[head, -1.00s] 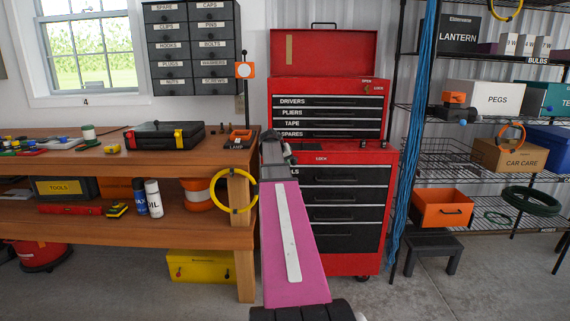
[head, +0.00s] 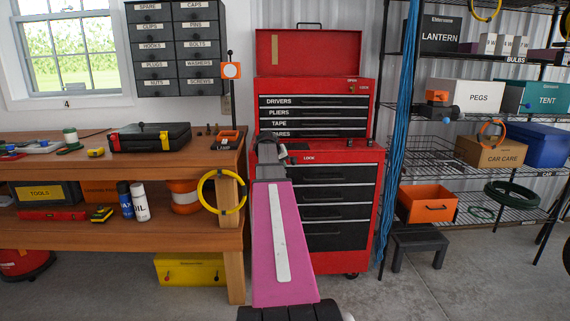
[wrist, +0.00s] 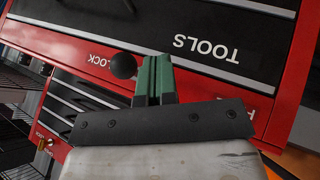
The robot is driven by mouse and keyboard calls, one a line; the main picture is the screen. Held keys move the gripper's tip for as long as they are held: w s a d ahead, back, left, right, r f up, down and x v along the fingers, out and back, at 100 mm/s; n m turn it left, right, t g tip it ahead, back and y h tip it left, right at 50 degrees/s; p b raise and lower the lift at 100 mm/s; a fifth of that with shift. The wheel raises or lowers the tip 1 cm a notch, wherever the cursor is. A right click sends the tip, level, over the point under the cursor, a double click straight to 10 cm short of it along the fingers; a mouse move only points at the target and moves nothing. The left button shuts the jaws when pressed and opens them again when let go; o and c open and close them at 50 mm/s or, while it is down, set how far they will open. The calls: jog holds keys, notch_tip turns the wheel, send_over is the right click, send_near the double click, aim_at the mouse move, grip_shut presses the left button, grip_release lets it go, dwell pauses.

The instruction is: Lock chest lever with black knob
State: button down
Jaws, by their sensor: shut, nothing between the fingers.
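The red tool chest stands on a red lower cabinet (head: 376,190) in the head view. In the wrist view, which shows the chest upside down, a round black knob (wrist: 123,65) stands out from the red strip beside the LOCK label (wrist: 98,61). The rest of its lever is hidden. My gripper (wrist: 154,70) has green fingers, shut and empty. They are just right of the knob in the wrist view, very close; I cannot tell if they touch. In the head view my gripper (head: 268,146) is at the cabinet's upper left, and my arm hides the knob.
A wooden workbench (head: 60,147) stands close on the left, with a yellow ring (head: 221,210) at its corner. The upper chest has a small brass lever (wrist: 45,146). Blue hanging strands (head: 399,150) and wire shelves are on the right.

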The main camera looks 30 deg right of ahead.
jog(key=a+v, duration=0.1)
jog(key=v, duration=0.9)
jog(key=shift+w+a, duration=0.3)
jog(key=shift+a, duration=0.05)
jog(key=shift+f, duration=0.1)
